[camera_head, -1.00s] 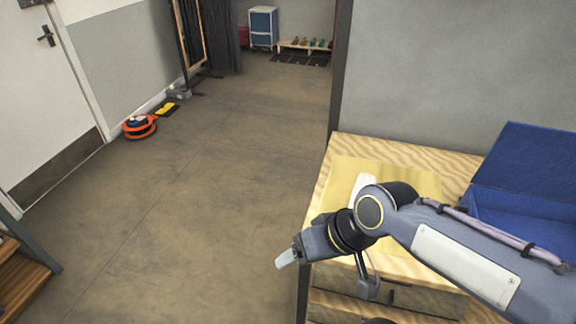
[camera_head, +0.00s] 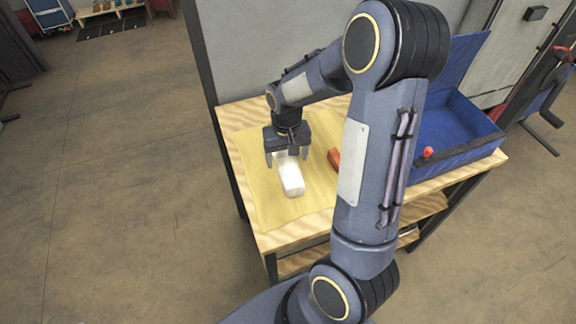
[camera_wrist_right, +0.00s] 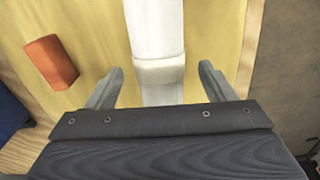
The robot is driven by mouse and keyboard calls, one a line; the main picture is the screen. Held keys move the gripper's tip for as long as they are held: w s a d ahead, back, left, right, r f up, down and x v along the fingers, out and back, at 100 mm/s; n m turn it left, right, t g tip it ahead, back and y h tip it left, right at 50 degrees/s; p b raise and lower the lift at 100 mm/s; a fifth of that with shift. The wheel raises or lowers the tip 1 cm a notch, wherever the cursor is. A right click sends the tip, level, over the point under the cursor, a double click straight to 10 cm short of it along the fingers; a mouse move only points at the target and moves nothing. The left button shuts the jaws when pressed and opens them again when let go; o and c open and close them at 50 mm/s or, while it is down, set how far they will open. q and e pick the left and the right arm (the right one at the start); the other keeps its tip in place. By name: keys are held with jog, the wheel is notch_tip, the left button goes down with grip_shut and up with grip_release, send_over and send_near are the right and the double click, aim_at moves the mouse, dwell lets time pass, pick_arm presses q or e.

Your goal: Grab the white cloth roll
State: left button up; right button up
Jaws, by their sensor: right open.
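The white cloth roll (camera_head: 291,178) lies on a yellow cloth (camera_head: 262,205) on the wooden table. It also shows in the right wrist view (camera_wrist_right: 157,30), running lengthwise between my fingers. My right gripper (camera_head: 287,158) points down over the far end of the roll. In the right wrist view its two fingers (camera_wrist_right: 160,80) are open, one on each side of the roll, with gaps between. The palm hides the near part of the roll there. My left gripper is in neither view.
An orange-red block (camera_head: 334,158) lies right of the roll, partly behind my arm; it also shows in the wrist view (camera_wrist_right: 50,62). A blue open box (camera_head: 455,125) stands at the table's right, with a small red thing (camera_head: 428,152) at its rim.

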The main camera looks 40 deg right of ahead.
aim_at(288, 161)
jog(key=shift+f, duration=2)
jog(key=c, duration=1.1)
